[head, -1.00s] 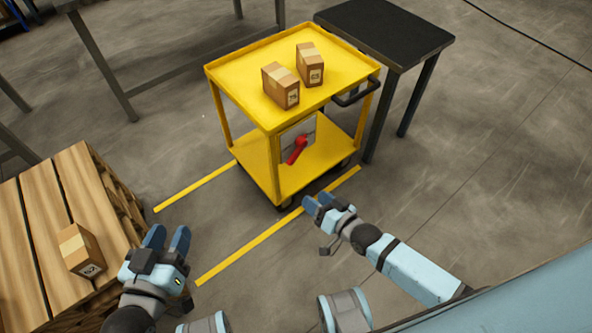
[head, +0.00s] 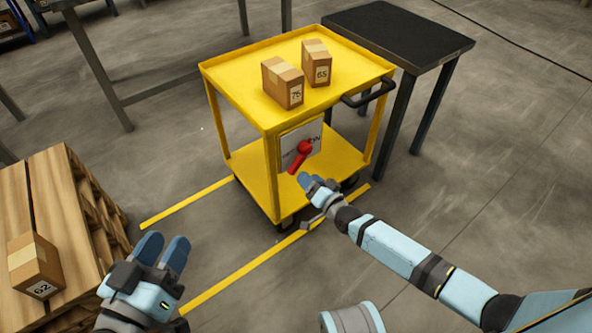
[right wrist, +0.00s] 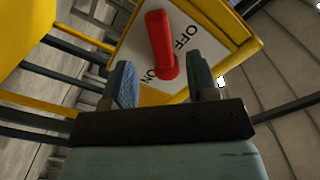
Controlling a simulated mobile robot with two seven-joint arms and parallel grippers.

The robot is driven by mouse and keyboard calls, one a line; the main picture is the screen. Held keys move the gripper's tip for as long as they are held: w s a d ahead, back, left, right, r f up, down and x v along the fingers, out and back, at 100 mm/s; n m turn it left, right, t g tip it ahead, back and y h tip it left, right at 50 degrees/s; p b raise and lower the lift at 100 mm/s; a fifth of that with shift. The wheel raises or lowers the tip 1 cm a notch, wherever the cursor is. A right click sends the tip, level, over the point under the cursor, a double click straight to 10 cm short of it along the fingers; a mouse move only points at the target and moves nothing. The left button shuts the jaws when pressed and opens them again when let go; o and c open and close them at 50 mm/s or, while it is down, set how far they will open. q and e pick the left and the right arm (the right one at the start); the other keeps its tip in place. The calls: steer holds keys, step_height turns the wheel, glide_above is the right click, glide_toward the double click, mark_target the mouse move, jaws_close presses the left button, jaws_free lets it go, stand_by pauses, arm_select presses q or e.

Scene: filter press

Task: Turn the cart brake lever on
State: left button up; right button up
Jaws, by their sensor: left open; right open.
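The yellow cart (head: 266,119) stands in the middle of the head view. On its near side is a white plate (head: 314,133) with the red brake lever (head: 300,157), which tilts down to the left. In the right wrist view the lever (right wrist: 160,45) lies over the plate (right wrist: 196,46), lettered OFF and ON; its free end is by OFF. My right gripper (head: 309,180) is just below the lever in the head view. In the right wrist view it is open (right wrist: 161,88), with the lever ahead between the fingers, apparently not gripped. My left gripper (head: 162,250) is open and empty, away from the cart.
Two boxes (head: 283,83) (head: 317,63) sit on the cart's top shelf. A black table (head: 398,35) stands close behind it at right. A wooden pallet stack (head: 50,190) with a box (head: 35,265) is at left.

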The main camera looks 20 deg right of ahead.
mark_target(298, 168)
steer(key=b+x, duration=0.1)
steer(key=x, duration=0.5)
steer(key=shift+f+b, duration=0.1)
steer(key=shift+b, duration=0.3)
steer(key=shift+w+a, duration=0.1)
steer(key=shift+w, duration=0.3)
arm_select(q)
steer(key=shift+w+a+f+m+g, duration=0.15)
steer(key=shift+f+m, duration=0.1)
steer(key=shift+f, duration=0.3)
steer(key=shift+w+d+f+m+g, duration=0.15)
steer(key=shift+f+m, duration=0.1)
steer(key=shift+f, duration=0.25)
steer(key=shift+a, duration=0.1)
arm_select(e)
jaws_close()
